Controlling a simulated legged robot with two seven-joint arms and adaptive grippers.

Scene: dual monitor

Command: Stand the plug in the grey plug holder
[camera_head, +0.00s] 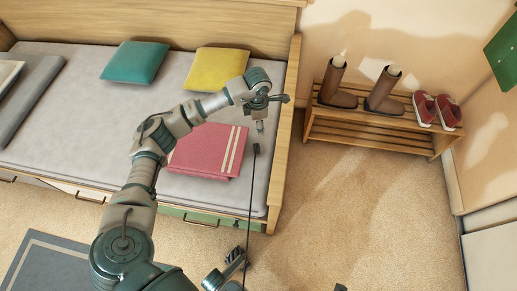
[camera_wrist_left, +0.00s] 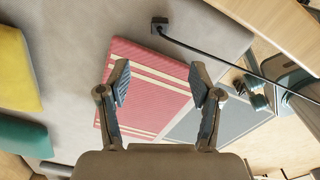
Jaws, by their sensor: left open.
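A small black plug (camera_head: 256,148) lies on the grey mattress, right of the folded pink blanket. Its black cable runs down toward the floor. The plug also shows in the left wrist view (camera_wrist_left: 159,25), beyond the fingertips and apart from them. My left gripper (camera_head: 261,124) hangs over the bed close to the plug in the head view. In the left wrist view its two fingers (camera_wrist_left: 161,82) are spread with nothing between them. What looks like my right gripper (camera_head: 236,256) is at the bottom edge, its jaws unclear. I cannot make out the grey plug holder.
The pink blanket (camera_head: 208,151) lies below the yellow cushion (camera_head: 217,69) and the teal cushion (camera_head: 134,62). The bed's wooden end board (camera_head: 284,130) rises right of the plug. A shoe rack (camera_head: 370,135) holds boots and red shoes. The carpet between is clear.

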